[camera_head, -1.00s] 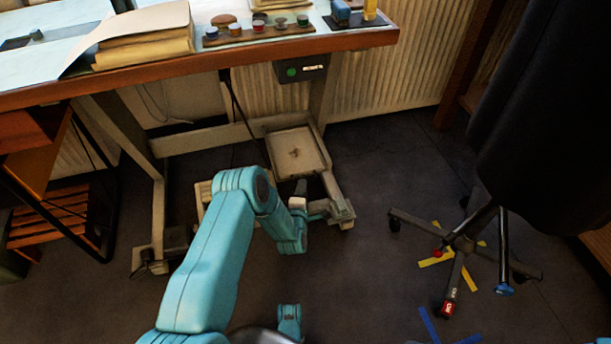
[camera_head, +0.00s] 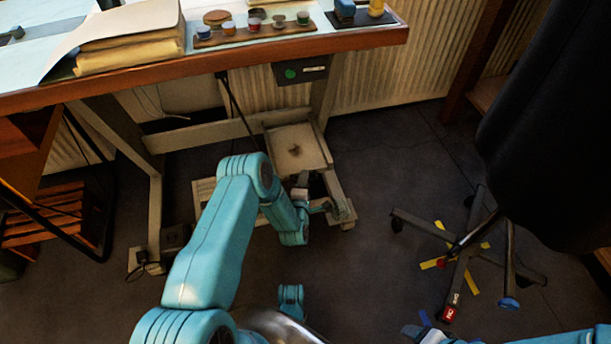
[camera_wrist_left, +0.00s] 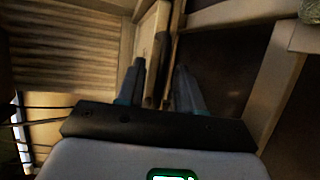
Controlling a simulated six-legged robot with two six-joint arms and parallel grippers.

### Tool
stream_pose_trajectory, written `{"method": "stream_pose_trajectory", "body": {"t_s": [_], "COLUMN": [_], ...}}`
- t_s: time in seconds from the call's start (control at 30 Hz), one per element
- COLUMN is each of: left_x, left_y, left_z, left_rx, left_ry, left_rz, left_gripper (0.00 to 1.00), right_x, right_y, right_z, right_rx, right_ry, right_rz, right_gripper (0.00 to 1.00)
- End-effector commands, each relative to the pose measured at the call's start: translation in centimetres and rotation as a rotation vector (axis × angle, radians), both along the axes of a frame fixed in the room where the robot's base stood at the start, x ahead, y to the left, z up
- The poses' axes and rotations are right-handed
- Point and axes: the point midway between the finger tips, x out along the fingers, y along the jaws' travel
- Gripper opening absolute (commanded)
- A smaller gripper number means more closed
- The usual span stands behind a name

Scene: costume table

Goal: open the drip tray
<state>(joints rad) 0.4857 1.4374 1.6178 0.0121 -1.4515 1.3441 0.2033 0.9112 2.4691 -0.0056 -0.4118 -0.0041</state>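A pale, shallow tray with a dark mark in its middle, which looks like the drip tray (camera_head: 312,143), sits low under the table in the head view. A pale frame with a front end piece (camera_head: 343,211) extends from it toward me. My left gripper (camera_head: 322,206) is down at this frame, beside the front end. In the left wrist view its two fingers (camera_wrist_left: 161,88) stand apart, with a thin pale upright bar (camera_wrist_left: 152,45) between or just beyond them. Contact cannot be told.
The table (camera_head: 190,72) overhangs the tray, with a small control box (camera_head: 302,71) under its edge. A wheeled stand (camera_head: 462,250) with a dark garment (camera_head: 548,130) is at right. A slatted rack (camera_head: 45,215) is at left.

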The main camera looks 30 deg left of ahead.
Motion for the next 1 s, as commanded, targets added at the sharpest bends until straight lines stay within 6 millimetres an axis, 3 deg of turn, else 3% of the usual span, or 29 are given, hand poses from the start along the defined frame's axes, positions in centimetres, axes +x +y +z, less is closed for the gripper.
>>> {"method": "stream_pose_trajectory", "body": {"t_s": [0.5, 0.6, 0.63, 1.0], "left_x": [-0.49, -0.47, -0.47, -0.92], "left_y": [-0.21, -0.20, -0.20, -0.96], "left_z": [-0.13, -0.13, -0.15, -0.29], "left_rx": [0.000, 0.000, 0.000, -0.007], "left_ry": [0.001, 0.001, 0.001, 0.009], "left_rz": [0.001, 0.001, 0.001, -0.001], "left_gripper": [0.36, 0.03, 0.00, 0.00], "right_x": [-0.06, -0.06, -0.06, -0.32], "right_y": [0.01, 0.01, 0.02, 0.06], "right_z": [0.04, 0.04, 0.05, 0.57], "right_rx": [0.001, 0.000, 0.000, 0.002], "right_ry": [0.002, 0.002, 0.002, 0.011], "right_rz": [0.000, 0.001, 0.001, 0.002], "right_gripper": [0.71, 0.71, 0.71, 0.71]}}
